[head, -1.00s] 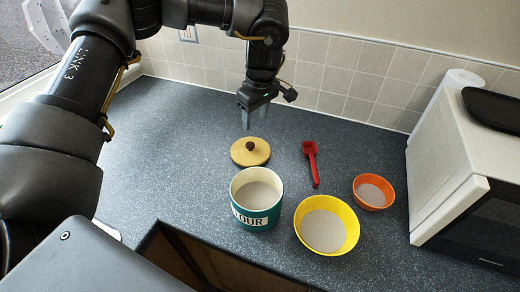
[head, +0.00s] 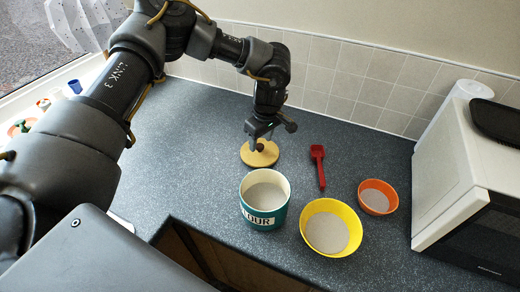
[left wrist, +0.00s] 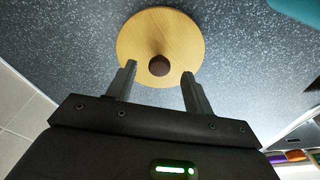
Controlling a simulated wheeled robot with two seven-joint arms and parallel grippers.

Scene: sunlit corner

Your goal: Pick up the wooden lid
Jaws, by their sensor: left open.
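The wooden lid (head: 260,155) lies flat on the counter behind the teal flour canister (head: 264,204), with its dark knob up. In the left wrist view the round lid (left wrist: 160,32) and its brown knob (left wrist: 159,65) show in full. My left gripper (head: 257,144) is just above the lid, pointing down, and hides part of it in the head view. Its two fingers (left wrist: 157,85) are apart and empty, with the knob ahead of and between their tips. I cannot tell whether the tips are level with the knob. My right gripper is not in view.
A red scoop (head: 318,165) lies right of the lid. A yellow bowl (head: 331,228) and an orange bowl (head: 377,197) hold pale powder, as the canister does. A white microwave (head: 450,170) stands at right. The tiled wall (head: 340,75) is behind; the counter left of the lid is clear.

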